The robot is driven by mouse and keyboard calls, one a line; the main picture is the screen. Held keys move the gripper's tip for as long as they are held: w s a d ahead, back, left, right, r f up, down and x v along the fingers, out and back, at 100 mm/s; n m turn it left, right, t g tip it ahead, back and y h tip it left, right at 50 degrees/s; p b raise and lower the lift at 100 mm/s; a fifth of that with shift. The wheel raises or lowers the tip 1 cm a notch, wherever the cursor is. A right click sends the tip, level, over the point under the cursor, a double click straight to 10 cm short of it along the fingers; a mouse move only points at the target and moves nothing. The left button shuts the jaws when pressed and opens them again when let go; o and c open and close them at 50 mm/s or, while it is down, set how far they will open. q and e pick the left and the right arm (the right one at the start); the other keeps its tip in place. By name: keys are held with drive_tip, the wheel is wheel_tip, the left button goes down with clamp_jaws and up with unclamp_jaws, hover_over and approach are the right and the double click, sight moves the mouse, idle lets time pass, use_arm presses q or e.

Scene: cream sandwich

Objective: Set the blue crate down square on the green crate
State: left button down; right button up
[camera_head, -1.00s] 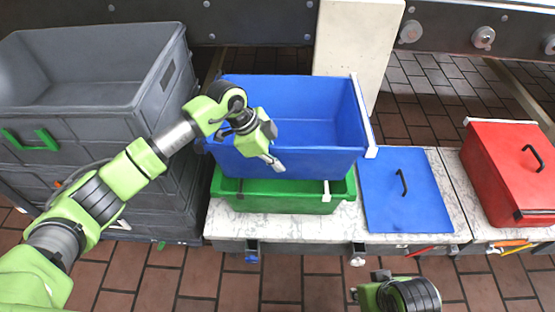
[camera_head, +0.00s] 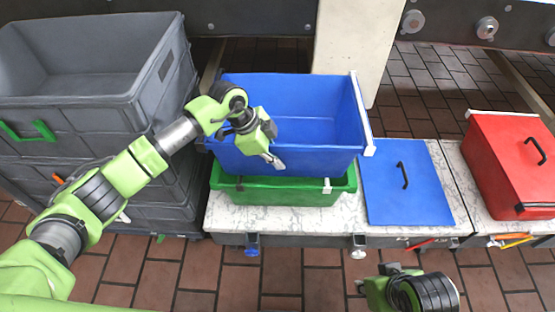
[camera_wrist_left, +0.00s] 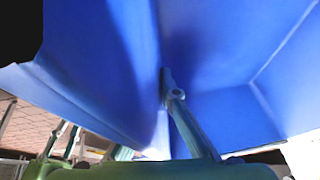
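The blue crate (camera_head: 320,130) is open-topped and empty where I see inside. It is over the green crate (camera_head: 290,197), whose front shows below it; I cannot tell whether they touch. My left gripper (camera_head: 270,155) is at the blue crate's front rim, apparently shut on the wall. In the left wrist view the blue crate (camera_wrist_left: 225,60) fills most of the picture, with one finger against its blue surface. My right gripper (camera_head: 362,285) is low in front of the table, partly in view; its fingers are unclear.
The green crate stands on a marble-topped table (camera_head: 280,222). A blue lid (camera_head: 430,195) with a black handle lies to the right, and a red crate (camera_head: 490,170) is beyond it. Stacked grey crates (camera_head: 90,125) are close on the left. A pale pillar (camera_head: 355,45) rises behind.

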use_arm(q)
drive_tip(key=shift+w+d+r, duration=0.1)
drive_tip(key=shift+r, duration=0.1)
drive_tip(key=c, duration=2.2)
unclamp_jaws()
drive_tip(key=shift+s+f, duration=0.25)
drive_tip(key=shift+f, duration=0.05)
drive_tip(key=v, duration=1.2)
drive_tip(key=shift+w+r, duration=0.1)
drive_tip(key=shift+r, duration=0.1)
